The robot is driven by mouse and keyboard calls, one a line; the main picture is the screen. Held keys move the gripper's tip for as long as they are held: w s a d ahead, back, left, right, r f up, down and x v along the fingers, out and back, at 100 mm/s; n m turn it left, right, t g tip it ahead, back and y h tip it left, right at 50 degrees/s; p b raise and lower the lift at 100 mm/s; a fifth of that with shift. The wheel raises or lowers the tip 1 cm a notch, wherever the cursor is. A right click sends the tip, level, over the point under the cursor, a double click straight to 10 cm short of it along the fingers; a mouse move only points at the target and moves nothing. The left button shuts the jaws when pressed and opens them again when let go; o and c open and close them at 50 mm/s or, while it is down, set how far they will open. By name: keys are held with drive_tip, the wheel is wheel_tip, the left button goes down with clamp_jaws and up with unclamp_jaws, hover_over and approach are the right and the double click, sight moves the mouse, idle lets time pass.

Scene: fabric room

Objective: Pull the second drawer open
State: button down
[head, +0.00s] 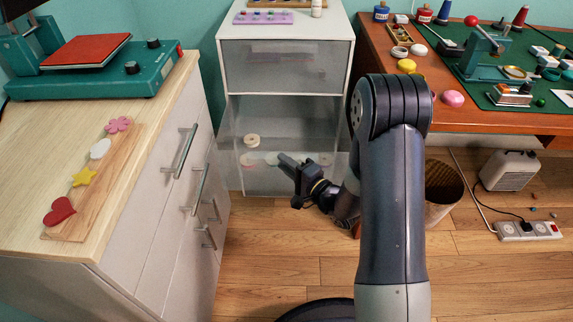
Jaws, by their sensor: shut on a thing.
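The white cabinet (222,72) at the centre has see-through grey drawer fronts. Its top drawer (245,76) is closed, with a pale bar handle. The second drawer (236,122) below stands out from the cabinet, and its inside shows from above. A beige spool-like ring (251,140) sits in it, with several small coloured pieces near the front. My gripper (287,163) is at the front of this drawer, shut on what appears to be its handle. The gripper hides part of the handle, so the exact hold is not clear.
A wooden-topped cabinet (130,65) with bar handles stands close on the left, bearing a green scale (110,75). A cluttered desk (385,50) is at right. A bin (440,190), white heater (511,170) and power strip (530,231) stand on the floor. The floor (275,260) in front is clear.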

drive_tip(key=shift+s+f, duration=0.1)
drive_tip(key=shift+f, duration=0.25)
drive_tip(key=c, duration=1.6)
unclamp_jaws()
drive_tip(key=shift+o, duration=1.4)
drive_tip(key=shift+r, duration=0.1)
drive_tip(key=shift+d+r, duration=0.1)
drive_tip(key=p+v, duration=0.2)
drive_tip(key=v, duration=0.8)
drive_tip(key=shift+s+d, duration=0.2)
